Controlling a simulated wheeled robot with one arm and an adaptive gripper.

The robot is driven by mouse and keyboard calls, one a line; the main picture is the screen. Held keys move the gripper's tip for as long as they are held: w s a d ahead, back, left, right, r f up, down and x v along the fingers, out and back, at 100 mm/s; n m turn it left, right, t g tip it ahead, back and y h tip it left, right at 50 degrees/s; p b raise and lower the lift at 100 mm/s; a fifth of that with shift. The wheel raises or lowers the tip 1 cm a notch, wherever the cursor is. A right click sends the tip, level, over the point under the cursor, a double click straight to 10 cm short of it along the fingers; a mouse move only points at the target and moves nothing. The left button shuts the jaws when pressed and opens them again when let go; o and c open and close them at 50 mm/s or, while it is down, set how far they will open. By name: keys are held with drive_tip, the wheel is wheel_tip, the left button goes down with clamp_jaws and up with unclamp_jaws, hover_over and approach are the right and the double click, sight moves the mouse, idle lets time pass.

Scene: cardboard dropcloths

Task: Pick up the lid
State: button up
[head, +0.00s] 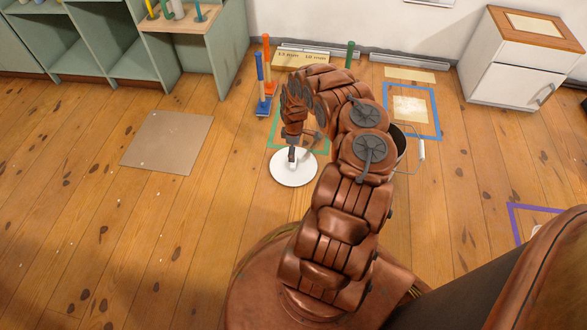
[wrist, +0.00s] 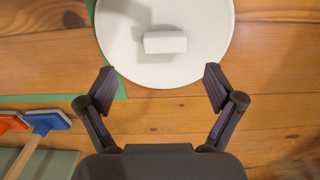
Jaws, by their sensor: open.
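The lid (head: 294,174) is a round white disc lying flat on the wooden floor in the head view, below my gripper (head: 293,156). In the wrist view the lid (wrist: 122,52) fills the top middle, with a white block-shaped handle (wrist: 165,42) on it. My gripper (wrist: 157,88) is open and empty there. Its two fingers are spread wide near the lid's lower edge, with the handle ahead of the gap between them. In the head view my arm hides part of the floor behind the lid.
Green tape (head: 273,139) marks the floor beside the lid. Blue (head: 263,105) and orange (head: 267,75) long-handled tools stand behind. A metal bucket (head: 400,145) is partly hidden by my arm. A cardboard sheet (head: 168,142) lies left. Floor at lower left is clear.

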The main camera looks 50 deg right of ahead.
sight(294, 164)
drive_tip(key=shift+s+a+f+b, duration=0.15)
drive_tip(key=shift+f+b, duration=1.05)
drive_tip(key=shift+f, duration=0.8)
drive_tip(key=shift+s+a+f+b, duration=0.1)
drive_tip(key=shift+f+b, duration=1.05)
drive_tip(key=shift+f, duration=0.85)
drive_tip(key=shift+r, duration=0.1)
drive_tip(key=c, duration=1.2)
drive_tip(key=shift+c, duration=0.2)
drive_tip(key=shift+r, duration=0.1)
